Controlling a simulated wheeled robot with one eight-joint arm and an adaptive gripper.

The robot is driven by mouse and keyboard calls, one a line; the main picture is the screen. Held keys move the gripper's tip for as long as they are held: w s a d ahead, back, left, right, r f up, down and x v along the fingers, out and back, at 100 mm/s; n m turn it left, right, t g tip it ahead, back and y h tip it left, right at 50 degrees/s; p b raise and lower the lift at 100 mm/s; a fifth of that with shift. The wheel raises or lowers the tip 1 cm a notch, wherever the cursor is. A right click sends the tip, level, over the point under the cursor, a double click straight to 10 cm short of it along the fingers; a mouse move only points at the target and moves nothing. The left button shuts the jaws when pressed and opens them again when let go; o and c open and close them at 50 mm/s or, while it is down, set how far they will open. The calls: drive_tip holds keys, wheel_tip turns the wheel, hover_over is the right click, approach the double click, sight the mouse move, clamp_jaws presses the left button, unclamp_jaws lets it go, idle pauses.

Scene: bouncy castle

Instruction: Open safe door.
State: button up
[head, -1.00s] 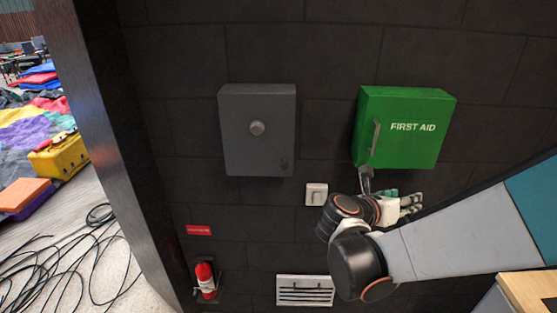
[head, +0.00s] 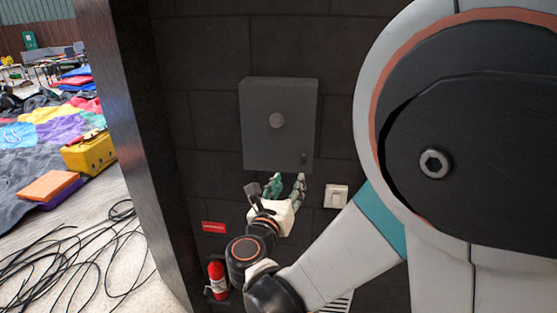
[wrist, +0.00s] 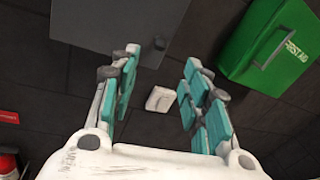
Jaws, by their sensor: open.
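The safe (head: 280,150) is a grey box on the dark block wall, with its door shut. My gripper (head: 286,182) is open and empty just below the safe's lower edge, fingers pointing up. In the wrist view its teal-padded fingers (wrist: 157,95) are spread apart. No contact with the safe is clear.
A white switch (head: 336,196) is on the wall right of my gripper. The green first aid box (wrist: 268,45) is right of the safe. A red extinguisher (head: 217,279) hangs low. A pillar (head: 140,130) and floor cables (head: 75,255) are at left.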

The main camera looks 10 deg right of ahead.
sight(301, 163)
drive_tip(key=b+x, duration=0.1)
drive_tip(key=x, duration=1.1)
drive_tip(key=shift+w+d, duration=0.1)
drive_tip(key=shift+d, duration=0.05)
clamp_jaws()
